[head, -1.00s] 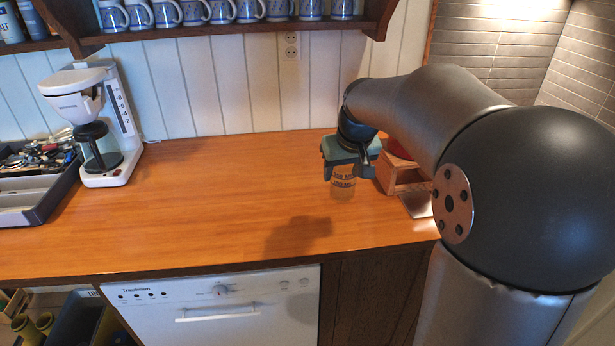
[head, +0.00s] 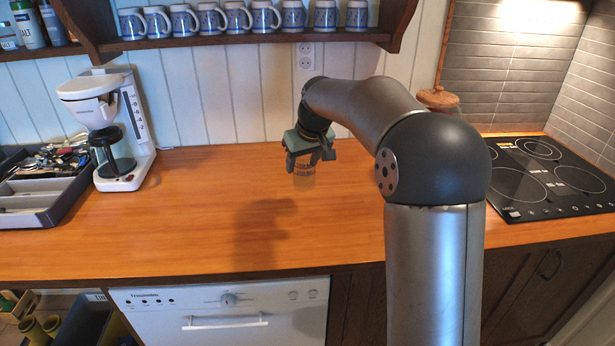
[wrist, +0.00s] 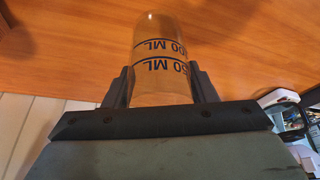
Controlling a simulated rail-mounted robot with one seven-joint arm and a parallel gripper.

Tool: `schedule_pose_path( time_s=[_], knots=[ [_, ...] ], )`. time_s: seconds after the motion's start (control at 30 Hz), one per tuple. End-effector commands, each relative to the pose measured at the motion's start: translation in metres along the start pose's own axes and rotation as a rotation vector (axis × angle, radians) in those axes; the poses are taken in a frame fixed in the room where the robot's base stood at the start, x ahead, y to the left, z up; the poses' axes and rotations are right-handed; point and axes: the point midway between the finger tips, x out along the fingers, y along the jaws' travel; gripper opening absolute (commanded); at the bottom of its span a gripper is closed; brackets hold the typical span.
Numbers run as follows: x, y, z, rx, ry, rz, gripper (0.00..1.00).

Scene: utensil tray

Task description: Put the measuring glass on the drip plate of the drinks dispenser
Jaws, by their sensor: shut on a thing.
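The measuring glass (head: 304,177) is clear with dark volume marks. My gripper (head: 304,158) is shut on it and holds it above the wooden counter. In the wrist view the glass (wrist: 163,45) sits between the two fingers, its marks upside down. The white machine (head: 90,87) at the left back of the counter looks like the drinks dispenser. Its white base plate (head: 128,179) has a glass and black jug-like part (head: 113,150) standing on it. My gripper is well to the right of it, with open counter between.
A grey utensil tray (head: 40,213) full of cutlery lies left of the machine. A black hob (head: 550,180) is at the right. A shelf of blue-and-white mugs (head: 210,18) hangs above. The middle counter (head: 190,215) is clear.

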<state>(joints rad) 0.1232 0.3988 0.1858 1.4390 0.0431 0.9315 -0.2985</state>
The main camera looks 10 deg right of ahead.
Motion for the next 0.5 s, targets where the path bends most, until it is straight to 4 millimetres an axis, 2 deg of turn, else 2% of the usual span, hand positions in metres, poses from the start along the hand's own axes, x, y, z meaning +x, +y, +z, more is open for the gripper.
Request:
schedule_pose_path(
  time_s=[0.1,0.3,0.5],
  knots=[
    [0.02,0.019,-0.019,0.003,-0.003,0.0,0.23],
    [0.064,0.037,-0.027,0.001,-0.001,0.0,0.23],
    [0.083,0.045,-0.031,0.001,0.002,0.001,0.23]
  ],
)
